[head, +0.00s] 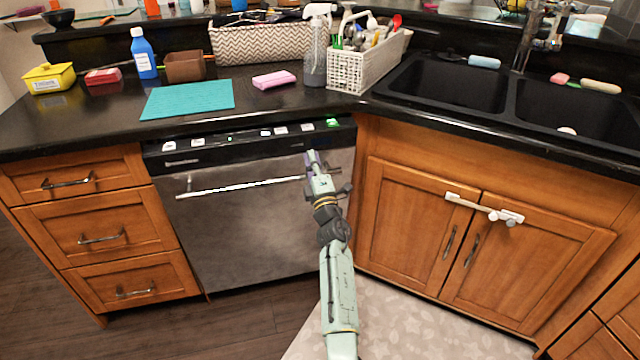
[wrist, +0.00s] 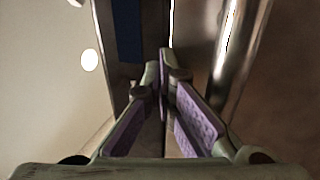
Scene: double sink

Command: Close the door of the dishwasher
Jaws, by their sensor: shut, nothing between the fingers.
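The dishwasher door (head: 250,230) is a dark steel panel below the counter, left of the sink cabinet. It stands upright, closed or nearly closed; I cannot tell whether it is fully flush. Its dark top strip (head: 215,143) shows several light marks under the counter edge. A long bar handle (head: 240,187) runs across its upper part and also shows in the wrist view (wrist: 235,50). My gripper (head: 312,157) is at the door's upper right, by the handle's right end. In the wrist view its purple-padded fingers (wrist: 165,60) are shut and empty. Any contact with the door is unclear.
Wooden drawers (head: 100,238) stand left of the dishwasher and the sink cabinet (head: 470,240) stands right. The black counter (head: 200,118) overhangs above, holding a teal mat (head: 188,99) and a white basket (head: 365,68). A patterned rug (head: 420,330) lies on the otherwise clear floor.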

